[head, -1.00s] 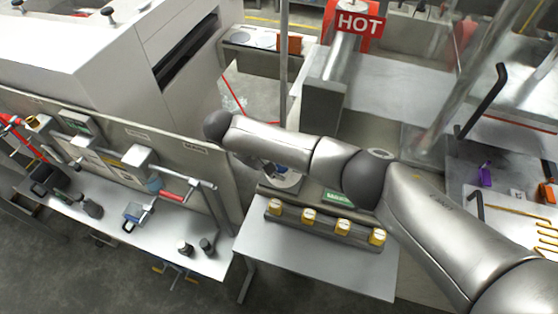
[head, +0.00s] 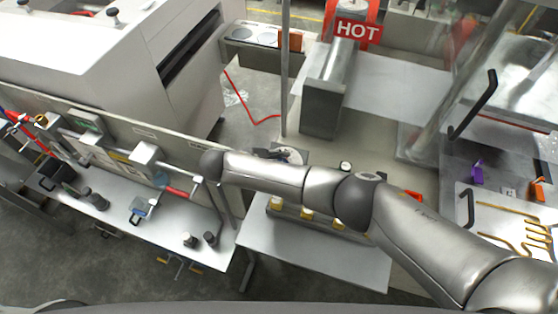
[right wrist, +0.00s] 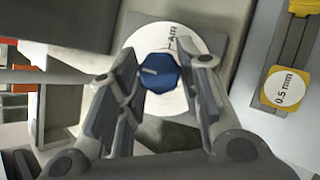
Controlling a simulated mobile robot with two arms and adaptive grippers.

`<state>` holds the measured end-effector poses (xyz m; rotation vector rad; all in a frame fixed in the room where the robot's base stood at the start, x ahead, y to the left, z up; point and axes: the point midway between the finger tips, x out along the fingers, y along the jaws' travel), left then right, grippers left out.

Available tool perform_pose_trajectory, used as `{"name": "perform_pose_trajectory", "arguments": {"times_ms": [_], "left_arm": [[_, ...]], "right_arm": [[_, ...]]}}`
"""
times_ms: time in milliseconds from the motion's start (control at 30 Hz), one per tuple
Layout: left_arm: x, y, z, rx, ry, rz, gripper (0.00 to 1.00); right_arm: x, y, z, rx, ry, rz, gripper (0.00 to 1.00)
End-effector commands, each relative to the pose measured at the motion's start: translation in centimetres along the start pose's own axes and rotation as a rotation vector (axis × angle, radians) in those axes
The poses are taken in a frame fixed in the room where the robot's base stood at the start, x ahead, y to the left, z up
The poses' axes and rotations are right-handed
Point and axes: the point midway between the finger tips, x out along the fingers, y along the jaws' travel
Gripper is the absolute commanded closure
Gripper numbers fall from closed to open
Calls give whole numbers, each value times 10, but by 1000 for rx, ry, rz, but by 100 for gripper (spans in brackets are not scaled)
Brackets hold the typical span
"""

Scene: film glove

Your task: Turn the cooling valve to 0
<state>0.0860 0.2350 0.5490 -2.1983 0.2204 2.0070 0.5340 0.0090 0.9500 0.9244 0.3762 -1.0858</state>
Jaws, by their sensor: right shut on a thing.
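The cooling valve is a blue faceted knob (right wrist: 158,72) with a pale pointer mark, on a round white dial (right wrist: 205,98) in the right wrist view. Part of a printed label ending in "AIR" shows on the dial. My right gripper (right wrist: 166,70) has one finger on each side of the knob and is shut on it. The fingers hide parts of the dial, and I cannot read a 0 mark. In the head view a bit of the dial (head: 291,156) shows behind my right arm, which hides most of the hand. My left gripper is not in view.
One yellow knob (right wrist: 286,90) reads "0.5 mm". A red "HOT" sign (head: 358,31) stands behind. A bench with tools (head: 140,208) is at left.

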Motion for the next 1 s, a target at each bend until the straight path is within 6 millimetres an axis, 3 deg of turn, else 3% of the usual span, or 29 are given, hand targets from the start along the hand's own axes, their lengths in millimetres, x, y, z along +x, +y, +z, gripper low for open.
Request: {"name": "perform_pose_trajectory", "arguments": {"times_ms": [567, 600, 733, 1000], "left_arm": [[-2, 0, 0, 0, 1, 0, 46], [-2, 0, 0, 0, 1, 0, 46], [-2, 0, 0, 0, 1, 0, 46], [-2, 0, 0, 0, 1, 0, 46]], "right_arm": [[0, 0, -1, -31, 3, 17, 91], [0, 0, -1, -31, 3, 17, 65], [0, 0, -1, -30, 2, 16, 48], [0, 0, 0, -29, 1, 15, 46]]}}
